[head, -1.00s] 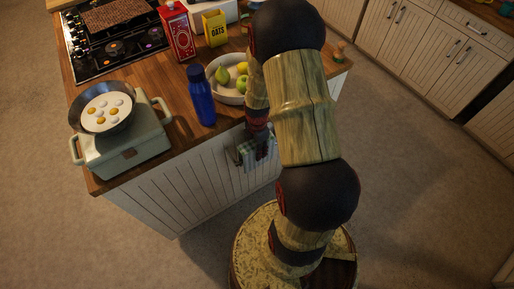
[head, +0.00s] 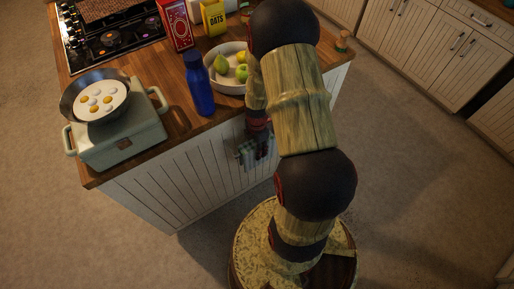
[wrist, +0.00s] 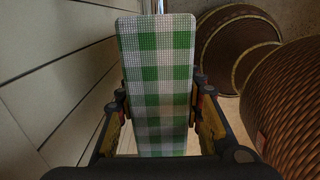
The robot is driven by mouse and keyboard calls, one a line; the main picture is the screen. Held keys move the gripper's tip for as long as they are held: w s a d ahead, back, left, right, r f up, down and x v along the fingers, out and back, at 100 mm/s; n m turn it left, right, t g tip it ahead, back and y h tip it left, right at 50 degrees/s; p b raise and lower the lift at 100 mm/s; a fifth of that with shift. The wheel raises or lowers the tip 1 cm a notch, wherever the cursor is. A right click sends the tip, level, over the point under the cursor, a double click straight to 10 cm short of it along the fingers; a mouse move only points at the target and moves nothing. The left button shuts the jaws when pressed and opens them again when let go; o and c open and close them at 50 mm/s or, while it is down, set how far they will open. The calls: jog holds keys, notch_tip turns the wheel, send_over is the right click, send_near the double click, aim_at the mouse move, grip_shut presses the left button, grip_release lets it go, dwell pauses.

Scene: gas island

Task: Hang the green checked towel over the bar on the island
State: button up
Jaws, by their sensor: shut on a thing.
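The green and white checked towel (wrist: 158,72) fills the middle of the wrist view as a long strip. It also shows small in the head view (head: 246,153), beside the white panelled side of the island (head: 185,178). My gripper (wrist: 161,108) is shut on the towel, with a finger along each side of it. In the head view my arm hides most of my gripper and part of the towel. I cannot make out the bar clearly, nor tell whether the towel touches it.
On the island top stand a green pot (head: 122,140) with a pan of eggs (head: 98,98) on it, a blue bottle (head: 199,85), a fruit bowl (head: 228,84), a red carton (head: 176,25) and a yellow oats box (head: 213,17). The floor (head: 420,190) at right is clear.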

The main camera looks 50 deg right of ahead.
jog(key=o, duration=1.2)
jog(key=shift+o, duration=0.3)
jog(key=shift+r, duration=0.1)
notch_tip(320, 180, up, 12)
jog(key=shift+f, duration=0.1)
jog(key=shift+m, duration=0.3)
